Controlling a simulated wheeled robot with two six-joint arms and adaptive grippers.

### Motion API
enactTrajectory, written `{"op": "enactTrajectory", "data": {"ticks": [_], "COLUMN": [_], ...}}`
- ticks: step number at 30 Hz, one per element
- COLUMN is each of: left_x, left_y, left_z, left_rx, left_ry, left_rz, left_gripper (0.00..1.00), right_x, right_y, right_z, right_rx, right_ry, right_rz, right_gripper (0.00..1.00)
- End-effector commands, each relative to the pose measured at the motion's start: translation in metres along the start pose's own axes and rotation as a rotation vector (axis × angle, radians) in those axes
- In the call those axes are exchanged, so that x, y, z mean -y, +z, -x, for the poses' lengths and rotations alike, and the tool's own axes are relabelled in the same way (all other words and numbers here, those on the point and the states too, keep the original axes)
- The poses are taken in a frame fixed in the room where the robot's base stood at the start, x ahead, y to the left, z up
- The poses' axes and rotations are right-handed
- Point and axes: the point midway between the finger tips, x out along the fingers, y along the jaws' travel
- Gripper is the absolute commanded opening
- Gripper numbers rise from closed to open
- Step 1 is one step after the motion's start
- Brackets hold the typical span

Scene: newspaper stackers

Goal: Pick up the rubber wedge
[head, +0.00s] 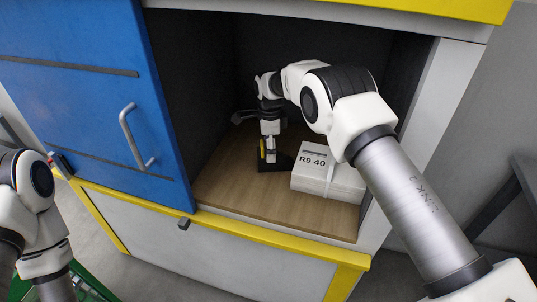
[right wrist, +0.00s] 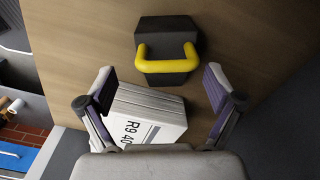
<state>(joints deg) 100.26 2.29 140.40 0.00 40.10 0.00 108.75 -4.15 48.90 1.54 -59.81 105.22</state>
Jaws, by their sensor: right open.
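The rubber wedge (right wrist: 167,38) is a dark block with a yellow loop handle (right wrist: 166,66). It lies on the wooden shelf inside the cabinet, left of the white bundle, and is partly hidden by my right gripper in the head view (head: 275,164). My right gripper (right wrist: 159,85) is open and empty, with its fingers spread to either side of the handle in the right wrist view. I cannot tell whether a finger touches it. In the head view my right gripper (head: 269,147) reaches down over the wedge. My left gripper is out of view; only left arm links show.
A strapped white bundle marked R9 40 (head: 328,180) sits close to the right of the wedge. The blue door (head: 90,90) stands at the left. The cabinet's dark walls and yellow front edge (head: 285,241) surround the shelf (head: 225,190). Bare shelf lies at the left.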

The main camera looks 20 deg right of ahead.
Motion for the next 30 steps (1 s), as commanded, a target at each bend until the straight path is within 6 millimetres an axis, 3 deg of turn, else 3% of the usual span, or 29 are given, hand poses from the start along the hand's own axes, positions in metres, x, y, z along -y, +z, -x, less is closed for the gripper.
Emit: {"op": "enactTrajectory", "data": {"ticks": [9,17,21,24,30], "left_x": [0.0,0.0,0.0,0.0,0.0], "left_y": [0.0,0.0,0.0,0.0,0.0], "left_z": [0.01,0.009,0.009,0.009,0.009], "left_rx": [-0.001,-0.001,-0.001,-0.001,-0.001], "left_ry": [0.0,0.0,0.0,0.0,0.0], "left_rz": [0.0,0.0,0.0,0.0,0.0], "left_gripper": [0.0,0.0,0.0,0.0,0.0], "right_x": [0.006,0.006,0.006,0.006,0.006], "right_y": [-0.002,-0.002,-0.002,-0.002,-0.002], "right_z": [-0.05,-0.056,-0.056,-0.056,-0.056], "right_rx": [0.0,0.0,0.0,0.0,0.0], "right_ry": [0.001,0.0,0.0,0.0,0.0], "right_rz": [-0.001,0.0,0.0,0.0,0.0], "right_gripper": [0.92,0.92,0.42,0.1,0.11]}}
